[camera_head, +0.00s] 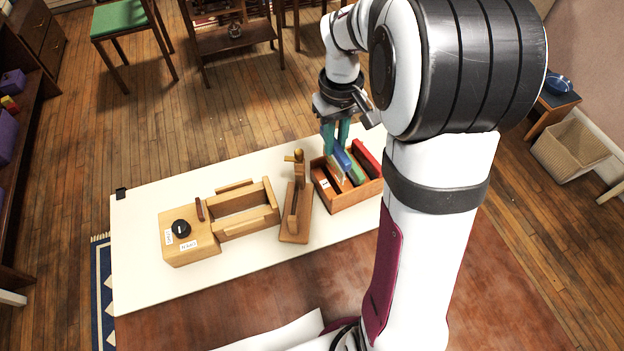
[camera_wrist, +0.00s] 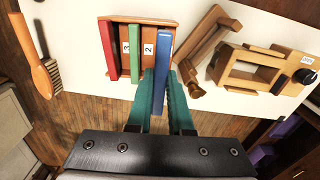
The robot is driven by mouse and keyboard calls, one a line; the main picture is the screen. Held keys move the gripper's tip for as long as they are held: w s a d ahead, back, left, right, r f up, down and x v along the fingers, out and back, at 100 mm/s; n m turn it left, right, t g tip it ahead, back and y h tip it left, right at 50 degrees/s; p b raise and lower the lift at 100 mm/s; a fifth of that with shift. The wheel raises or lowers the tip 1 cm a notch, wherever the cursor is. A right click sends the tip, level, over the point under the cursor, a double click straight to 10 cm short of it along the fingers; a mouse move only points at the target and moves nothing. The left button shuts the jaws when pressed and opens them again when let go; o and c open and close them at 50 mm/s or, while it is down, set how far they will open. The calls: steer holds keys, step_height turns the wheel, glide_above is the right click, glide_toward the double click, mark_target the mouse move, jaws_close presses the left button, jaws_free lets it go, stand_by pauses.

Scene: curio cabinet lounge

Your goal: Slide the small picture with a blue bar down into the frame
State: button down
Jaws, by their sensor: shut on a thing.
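The small picture with a blue bar (camera_head: 342,157) is at the wooden rack (camera_head: 357,198), to the left of the green one. In the wrist view its blue bar (camera_wrist: 164,58) runs between the teal fingers. My gripper (camera_head: 336,140) is shut on it, coming down from above. I cannot tell whether its lower edge is still in its slot. A pale wooden open frame (camera_head: 232,230) lies left on the white table top, joined to a block with a black knob (camera_head: 181,228); it also shows in the wrist view (camera_wrist: 232,76).
Green (camera_head: 357,171) and red (camera_head: 367,157) barred pieces stand in the rack. A wooden stand with an upright post (camera_head: 294,230) is between rack and open frame. Bare white table (camera_head: 135,270) lies at the left. My arm covers the table's right side.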

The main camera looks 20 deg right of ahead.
steer(key=a+r, duration=0.5)
steer(key=m, duration=0.6)
glide_above(295, 187)
steer(key=s, duration=0.2)
steer(key=shift+a, duration=0.2)
steer(key=shift+f, duration=2.5)
steer(key=shift+f, duration=0.35)
steer(key=shift+f, duration=3)
steer(key=shift+f, duration=0.25)
